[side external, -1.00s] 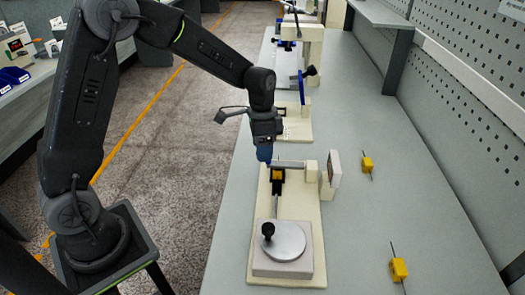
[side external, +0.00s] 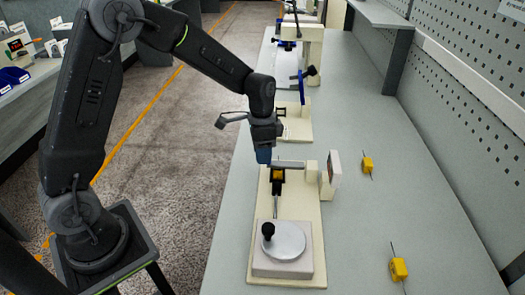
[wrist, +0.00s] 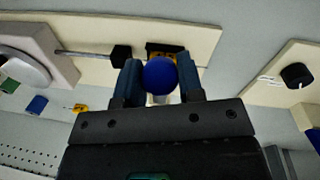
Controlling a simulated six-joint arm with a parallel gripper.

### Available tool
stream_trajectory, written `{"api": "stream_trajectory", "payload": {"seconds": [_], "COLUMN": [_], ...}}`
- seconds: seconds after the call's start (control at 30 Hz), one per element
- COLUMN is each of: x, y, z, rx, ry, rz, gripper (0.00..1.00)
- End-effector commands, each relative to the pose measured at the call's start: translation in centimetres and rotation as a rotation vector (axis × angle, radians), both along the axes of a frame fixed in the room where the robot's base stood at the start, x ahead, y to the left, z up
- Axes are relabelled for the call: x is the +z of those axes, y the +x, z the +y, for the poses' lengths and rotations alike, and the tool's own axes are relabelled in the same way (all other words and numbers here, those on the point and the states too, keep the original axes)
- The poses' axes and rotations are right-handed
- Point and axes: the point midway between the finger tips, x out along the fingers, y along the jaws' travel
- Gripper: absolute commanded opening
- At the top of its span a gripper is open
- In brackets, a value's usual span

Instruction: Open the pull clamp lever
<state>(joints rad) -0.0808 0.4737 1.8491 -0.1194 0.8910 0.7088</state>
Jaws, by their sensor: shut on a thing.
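The pull clamp lever shows mainly as its round blue knob (wrist: 160,75) in the wrist view. My gripper (wrist: 161,78) is shut on this knob, with one blue finger on each side. In the side view my gripper (side external: 264,156) points down at the far left of the near cream base plate (side external: 308,215). The knob and the lever's shaft are largely hidden there by the fingers. A yellow and black block (side external: 278,175) sits on the plate just below the gripper.
A grey disc with a black crank knob (side external: 285,241) sits at the plate's near end, and a thin rod runs from it toward the block. A post with a white panel (side external: 334,168) stands right of the gripper. Two yellow blocks (side external: 398,269) lie on the open bench (side external: 400,200) at right.

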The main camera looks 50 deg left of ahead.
Motion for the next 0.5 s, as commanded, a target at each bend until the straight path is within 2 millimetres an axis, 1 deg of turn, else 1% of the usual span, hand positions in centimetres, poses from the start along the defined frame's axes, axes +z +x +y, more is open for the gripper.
{"api": "stream_trajectory", "payload": {"seconds": [0.03, 0.1, 0.37, 0.5], "x": [0.04, 0.04, 0.17, 0.67], "y": [0.03, 0.03, 0.11, 0.29], "z": [0.03, 0.03, 0.0, -0.17], "rx": [0.0, 0.0, -0.001, -0.003], "ry": [0.0, 0.0, 0.008, 0.034], "rz": [-0.001, -0.001, 0.004, 0.028], "gripper": [0.06, 0.0, 0.0, 0.0]}}
